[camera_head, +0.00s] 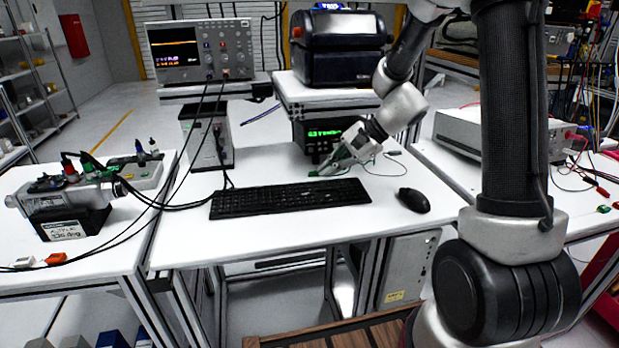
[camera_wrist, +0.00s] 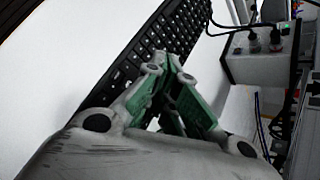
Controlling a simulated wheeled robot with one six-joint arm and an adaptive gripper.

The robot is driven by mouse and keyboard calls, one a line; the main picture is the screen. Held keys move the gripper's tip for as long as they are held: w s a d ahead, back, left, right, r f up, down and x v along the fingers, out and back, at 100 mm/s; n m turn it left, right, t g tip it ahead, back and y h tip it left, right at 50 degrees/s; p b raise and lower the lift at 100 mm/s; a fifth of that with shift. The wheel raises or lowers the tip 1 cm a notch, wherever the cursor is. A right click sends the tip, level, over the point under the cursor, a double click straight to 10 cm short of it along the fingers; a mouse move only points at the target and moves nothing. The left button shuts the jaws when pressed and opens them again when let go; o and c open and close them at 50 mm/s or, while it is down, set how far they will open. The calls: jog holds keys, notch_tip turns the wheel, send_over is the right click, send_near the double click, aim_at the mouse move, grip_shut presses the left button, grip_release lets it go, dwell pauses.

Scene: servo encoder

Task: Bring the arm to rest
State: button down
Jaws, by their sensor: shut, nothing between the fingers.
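My gripper (camera_head: 321,171) is over the white middle table, just behind the right part of the black keyboard (camera_head: 290,197). In the wrist view my gripper (camera_wrist: 171,62) has its green-padded fingers drawn together at the tips, with nothing between them. The keyboard also shows in the wrist view (camera_wrist: 129,68), beyond the fingertips. My arm reaches in from the right side of the head view and bends down to the table. I cannot tell how high the fingertips are above the table.
A black mouse (camera_head: 413,200) lies right of the keyboard. A green-display instrument (camera_head: 311,137) stands behind my gripper. An oscilloscope (camera_head: 200,50) is on a shelf at the back left. The servo rig (camera_head: 62,201) is on the left table. Black cables hang across the left side.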

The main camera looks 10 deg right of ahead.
jog(key=s, duration=0.1)
jog(key=s+d+f+n+g, duration=0.1)
jog(key=s, duration=0.1)
jog(key=s+d+f+n, duration=0.1)
jog(key=shift+s+d+g+h, duration=0.1)
jog(key=shift+s+g+h, duration=0.2)
jog(key=shift+h, duration=0.1)
jog(key=s+d+r+n+t+h, duration=0.1)
jog(key=s+d+r+n+h, duration=0.3)
jog(key=s+r, duration=0.4)
jog(key=s+d+r+n+t+h, duration=0.2)
jog(key=s+d+r+n, duration=0.4)
jog(key=s, duration=0.6)
notch_tip(320, 180, up, 3)
jog(key=d+h, duration=0.1)
jog(key=d, duration=0.1)
jog(key=shift+s+d+f+h, duration=0.2)
jog(key=shift+s+d+h, duration=0.1)
jog(key=shift+d+h, duration=0.1)
jog(key=shift+a, duration=0.1)
dwell(0.5)
